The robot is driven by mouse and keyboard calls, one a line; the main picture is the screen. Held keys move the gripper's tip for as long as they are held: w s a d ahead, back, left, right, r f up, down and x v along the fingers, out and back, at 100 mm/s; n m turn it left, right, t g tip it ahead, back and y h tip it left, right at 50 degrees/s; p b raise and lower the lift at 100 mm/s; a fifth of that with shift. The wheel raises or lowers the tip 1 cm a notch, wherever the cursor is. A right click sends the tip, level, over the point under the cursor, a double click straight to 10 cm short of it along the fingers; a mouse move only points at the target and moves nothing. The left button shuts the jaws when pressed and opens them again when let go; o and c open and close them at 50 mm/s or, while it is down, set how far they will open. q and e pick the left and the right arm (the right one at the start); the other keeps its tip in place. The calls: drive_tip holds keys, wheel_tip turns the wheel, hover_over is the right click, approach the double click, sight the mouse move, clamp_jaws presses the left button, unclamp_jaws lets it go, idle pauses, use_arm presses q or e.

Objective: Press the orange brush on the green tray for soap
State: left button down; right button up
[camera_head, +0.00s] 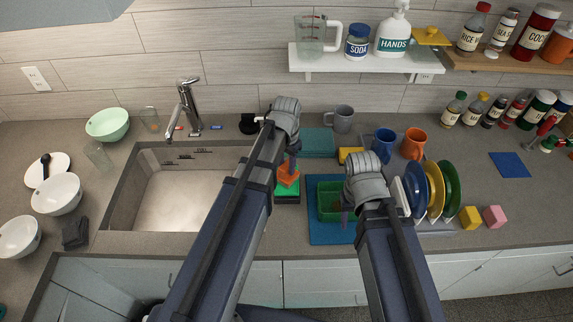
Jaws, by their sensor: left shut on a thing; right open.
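An orange brush (288,176) is held by my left gripper (291,163), which is shut on it. The brush is directly over a small green tray (287,191) on a dark base, to the right of the sink. I cannot tell whether the brush touches the green surface. My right gripper (346,214) is open, at the right side of a green bin (326,203) on a blue mat. My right wrist and arm hide part of that bin and mat.
The sink (185,192) lies left of my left arm. A dish rack with upright plates (447,187) stands close right of my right gripper. Blue (384,143) and orange (414,143) mugs stand behind. Yellow (471,217) and pink (495,217) blocks lie at the right.

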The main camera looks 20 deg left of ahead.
sight(286, 165)
use_arm(q)
drive_tip(key=shift+f+b, duration=0.65)
drive_tip(key=shift+f, duration=0.05)
idle(0.5)
drive_tip(key=shift+r, duration=0.15)
idle(0.4)
wheel_tip(286, 165, up, 7)
drive_tip(key=p, duration=0.7)
idle(0.6)
